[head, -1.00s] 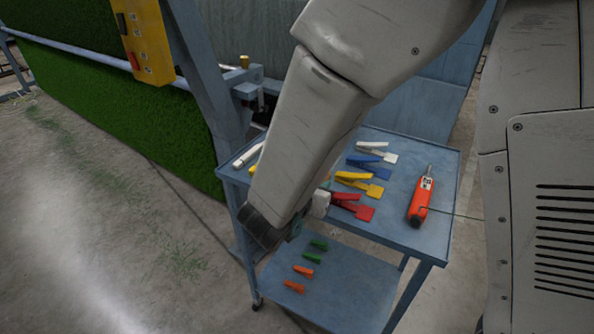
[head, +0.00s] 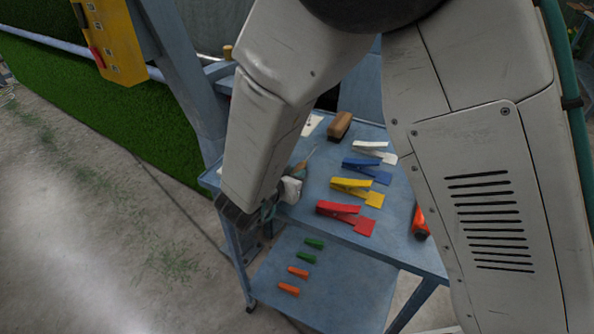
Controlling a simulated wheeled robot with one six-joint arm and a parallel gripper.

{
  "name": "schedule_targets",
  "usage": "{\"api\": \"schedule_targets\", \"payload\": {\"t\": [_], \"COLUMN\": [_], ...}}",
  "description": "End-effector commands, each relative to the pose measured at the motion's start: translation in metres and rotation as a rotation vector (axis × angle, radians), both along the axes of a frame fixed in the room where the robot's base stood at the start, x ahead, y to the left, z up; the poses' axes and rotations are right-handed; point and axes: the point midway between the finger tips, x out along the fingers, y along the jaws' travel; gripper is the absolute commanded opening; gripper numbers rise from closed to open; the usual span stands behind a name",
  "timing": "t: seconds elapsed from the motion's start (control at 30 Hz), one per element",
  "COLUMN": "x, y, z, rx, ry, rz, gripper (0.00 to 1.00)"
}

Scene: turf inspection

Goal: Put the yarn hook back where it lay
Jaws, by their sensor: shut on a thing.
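My gripper (head: 291,186) is over the left side of the blue cart's top (head: 318,232), mostly behind my own forearm. It is shut on the yarn hook (head: 302,166), a slim thing whose thin brownish end points up and right from the jaws. The rest of the hook is hidden by the gripper and arm. I cannot tell whether the hook touches the cart top.
Red (head: 343,217), yellow (head: 357,190), blue (head: 367,170) and white (head: 374,151) clamps lie right of the gripper. A brown block (head: 340,126) and white card (head: 311,125) lie behind. An orange tool (head: 420,223) is partly hidden. Small green and orange clips lie on the lower shelf (head: 340,293).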

Motion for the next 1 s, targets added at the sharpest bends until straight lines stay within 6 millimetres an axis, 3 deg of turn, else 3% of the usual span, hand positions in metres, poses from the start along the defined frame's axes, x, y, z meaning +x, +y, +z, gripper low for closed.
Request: {"api": "schedule_targets", "payload": {"t": [0.33,0.37,0.4,0.43,0.77,1.0], "x": [0.000,0.000,0.000,0.000,0.000,-0.030], "y": [0.000,0.000,0.000,0.000,0.000,0.021], "z": [-0.003,-0.003,-0.003,-0.003,0.001,0.016], "rx": [0.000,0.002,0.002,0.002,0.002,0.003], "ry": [0.000,-0.001,-0.001,-0.001,-0.002,-0.003], "rz": [-0.001,-0.001,-0.001,-0.001,-0.001,0.003], "gripper": [0.00,0.29,0.41,0.43,0.43,0.43]}}
